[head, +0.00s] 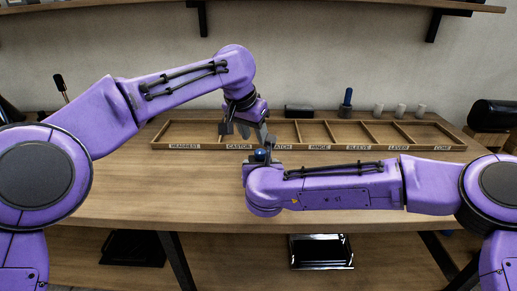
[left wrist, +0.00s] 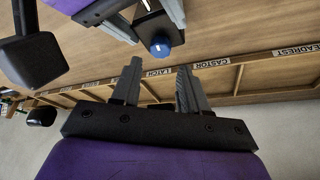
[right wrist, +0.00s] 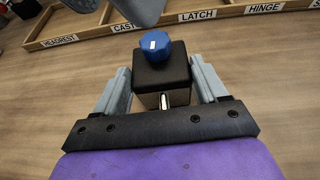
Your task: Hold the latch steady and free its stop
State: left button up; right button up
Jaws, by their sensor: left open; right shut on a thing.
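The latch is a dark block (right wrist: 162,72) with a blue knob (right wrist: 155,45) on top, which I take to be its stop. My right gripper (right wrist: 162,85) is shut on the block, one finger on each side, above the table. In the head view the blue knob (head: 260,155) shows just above my right wrist.
A labelled wooden tray (head: 340,147) with several compartments stands at the table's back, close behind both grippers. A blue-handled tool (head: 347,98), a black box (head: 299,111) and pale cylinders (head: 401,110) stand behind it. The front of the tabletop (head: 150,190) is clear.

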aim_at(259, 151)
pick_arm(q)
jog(key=x, duration=0.6)
jog(key=shift+w+d+f, duration=0.1)
jog(key=shift+w+f, duration=0.05)
jog(key=shift+f, duration=0.1)
jog(key=c, duration=0.8)
jog(key=shift+m, duration=0.3)
jog(key=m+g+h, duration=0.1)
jog(key=m, duration=0.3)
jog(key=shift+w, duration=0.15)
jog(key=shift+w+a+m+g+h, duration=0.1)
jog(key=shift+m+g+h, duration=0.25)
jog(key=shift+m, duration=0.65)
jog(key=shift+w+a+m+g+h, duration=0.1)
jog(key=shift+m+g+h, duration=0.25)
jog(key=shift+m, duration=0.65)
jog(key=shift+s, duration=0.1)
jog(key=o, duration=0.8)
